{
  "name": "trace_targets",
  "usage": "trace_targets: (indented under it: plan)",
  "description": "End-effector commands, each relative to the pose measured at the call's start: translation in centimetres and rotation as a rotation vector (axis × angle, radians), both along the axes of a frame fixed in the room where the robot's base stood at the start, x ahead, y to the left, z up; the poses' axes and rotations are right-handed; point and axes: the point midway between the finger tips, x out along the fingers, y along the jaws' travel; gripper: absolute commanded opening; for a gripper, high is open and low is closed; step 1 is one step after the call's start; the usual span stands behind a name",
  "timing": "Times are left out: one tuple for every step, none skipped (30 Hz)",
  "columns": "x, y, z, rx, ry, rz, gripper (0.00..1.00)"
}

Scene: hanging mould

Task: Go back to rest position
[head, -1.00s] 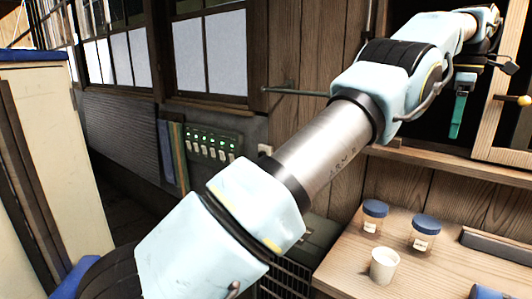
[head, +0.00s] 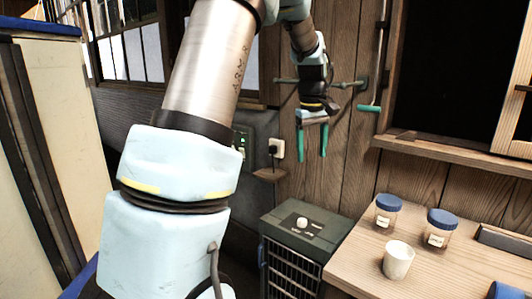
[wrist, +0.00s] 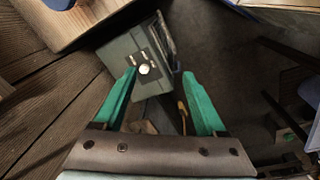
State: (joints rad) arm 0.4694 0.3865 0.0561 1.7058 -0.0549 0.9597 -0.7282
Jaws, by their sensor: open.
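My gripper (head: 312,156) hangs in front of the wooden wall in the head view, its two green fingers pointing down and spread apart. In the wrist view the fingers of my gripper (wrist: 162,88) are apart with nothing between them. Below it stands a grey-green box (head: 330,232) with a white knob (head: 302,222) on top and a grille on its front. The box (wrist: 127,45) and its knob (wrist: 145,70) also show beyond the fingertips in the wrist view. My arm rises through the left middle of the head view and hides part of the window wall.
A wooden counter (head: 350,270) at right bears two blue-lidded jars (head: 387,212) (head: 440,228) and a white cup (head: 397,260). A dark opening (head: 450,70) with a wooden sill is above. A pale cabinet (head: 60,150) stands at left. A metal rail with a green-ended handle (head: 370,108) is on the wall.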

Motion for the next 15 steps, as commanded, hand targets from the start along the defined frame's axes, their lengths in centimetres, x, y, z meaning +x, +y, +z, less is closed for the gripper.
trace_targets:
  plan:
    - [-1.4,2.9,-1.3,0.005,-0.005,-0.030,0.74]
    - [-2.2,4.4,-2.1,0.010,-0.011,-0.056,0.74]
    - [-3.4,6.4,-3.1,0.015,-0.020,-0.092,0.74]
    - [-4.4,7.8,-3.8,0.020,-0.026,-0.120,0.74]
    - [-5.4,9.1,-4.5,0.024,-0.032,-0.146,0.74]
    - [-7.0,10.9,-5.5,0.031,-0.039,-0.181,0.74]
    - [-8.1,12.1,-6.2,0.036,-0.044,-0.209,0.74]
    - [-9.3,13.2,-6.9,0.041,-0.049,-0.235,0.74]
    - [-10.8,14.5,-7.7,0.049,-0.057,-0.269,0.74]
    - [-12.0,15.4,-8.3,0.055,-0.061,-0.293,0.74]
    - [-13.1,16.1,-8.8,0.060,-0.064,-0.315,0.74]
    - [-14.4,17.0,-9.5,0.066,-0.069,-0.342,0.74]
    - [-15.3,17.6,-9.9,0.070,-0.072,-0.360,0.74]
    - [-16.1,18.0,-10.3,0.074,-0.074,-0.375,0.74]
    - [-17.0,18.5,-10.6,0.078,-0.077,-0.394,0.74]
